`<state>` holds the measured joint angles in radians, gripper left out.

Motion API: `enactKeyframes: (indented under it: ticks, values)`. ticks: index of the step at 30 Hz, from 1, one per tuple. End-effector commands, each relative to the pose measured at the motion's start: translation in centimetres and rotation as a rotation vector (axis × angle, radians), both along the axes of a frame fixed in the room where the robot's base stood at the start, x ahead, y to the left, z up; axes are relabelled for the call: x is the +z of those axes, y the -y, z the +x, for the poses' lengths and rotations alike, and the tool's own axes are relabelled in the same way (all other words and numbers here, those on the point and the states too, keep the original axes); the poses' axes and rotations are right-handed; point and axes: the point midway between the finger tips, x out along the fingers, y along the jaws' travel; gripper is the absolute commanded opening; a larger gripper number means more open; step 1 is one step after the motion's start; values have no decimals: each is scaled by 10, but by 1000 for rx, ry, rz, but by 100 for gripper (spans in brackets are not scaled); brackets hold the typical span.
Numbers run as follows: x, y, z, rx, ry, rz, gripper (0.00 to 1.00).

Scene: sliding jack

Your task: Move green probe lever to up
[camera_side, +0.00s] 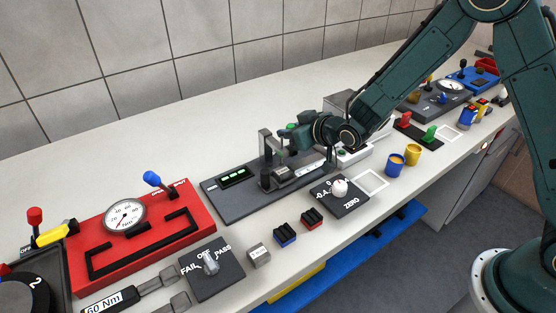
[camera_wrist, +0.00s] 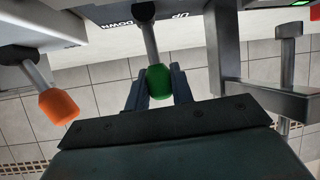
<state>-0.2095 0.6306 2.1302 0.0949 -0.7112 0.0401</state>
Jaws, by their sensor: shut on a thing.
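The green probe lever (camera_wrist: 150,35) shows in the wrist view as a grey rod ending in a green knob (camera_wrist: 159,80). My gripper (camera_wrist: 158,92) has a finger on each side of this knob and is shut on it. The labels "DOWN" and "UP" appear upside down at the rod's base, with DOWN to the left of the rod and UP to its right. In the side view my gripper (camera_side: 293,133) is at the upright fixture on the dark grey base plate (camera_side: 236,204); a bit of green shows there, and the lever itself is mostly hidden.
A second lever with an orange knob (camera_wrist: 58,105) is left of my gripper in the wrist view. A grey post and bracket (camera_wrist: 285,98) stand close on the right. In the side view a ZERO knob box (camera_side: 339,195) and a red gauge panel (camera_side: 185,225) are nearby.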

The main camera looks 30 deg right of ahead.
Motion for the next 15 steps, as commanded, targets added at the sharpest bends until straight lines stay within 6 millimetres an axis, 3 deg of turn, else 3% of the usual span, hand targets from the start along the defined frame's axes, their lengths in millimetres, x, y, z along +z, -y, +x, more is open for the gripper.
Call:
enactKeyframes:
  ticks: [1, 4, 15]
  values:
    - [-1, -1, -1, 2, -5, 2, 27]
    - [-1, -1, -1, 1, -3, 2, 45]
    - [0, 0, -1, 0, -1, 1, 45]
